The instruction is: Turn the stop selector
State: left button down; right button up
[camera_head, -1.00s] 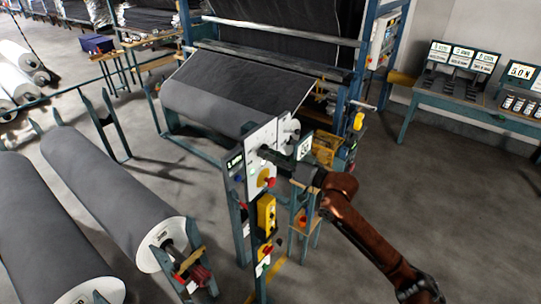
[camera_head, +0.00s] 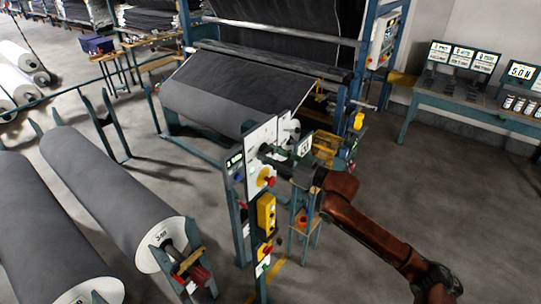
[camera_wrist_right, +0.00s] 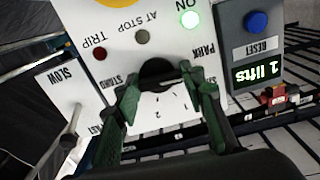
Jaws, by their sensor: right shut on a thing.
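The stop selector is a black round knob (camera_wrist_right: 157,72) on a white panel with printed marks around it, among them PARK and small numbers. In the right wrist view my right gripper (camera_wrist_right: 163,90) has its green fingers on both sides of the knob, shut on it. The fingers hide part of the dial, so I cannot read the setting for sure. In the head view my right gripper (camera_head: 272,154) reaches the white panel (camera_head: 262,137) from the right. My left gripper is in neither view.
On the panel a green ON lamp (camera_wrist_right: 190,19) is lit; the TRIP lamp (camera_wrist_right: 100,54) is dark red. A RESET box with a blue button (camera_wrist_right: 257,21) reads "1 lifts". Below the panel is a yellow box (camera_head: 266,214). Large grey rolls (camera_head: 115,195) lie at left.

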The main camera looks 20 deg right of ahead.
jog(key=shift+n, duration=1.3)
jog(key=o, duration=1.2)
jog(key=shift+c, duration=0.2)
jog(key=shift+d, duration=0.1)
jog(key=v, duration=1.2)
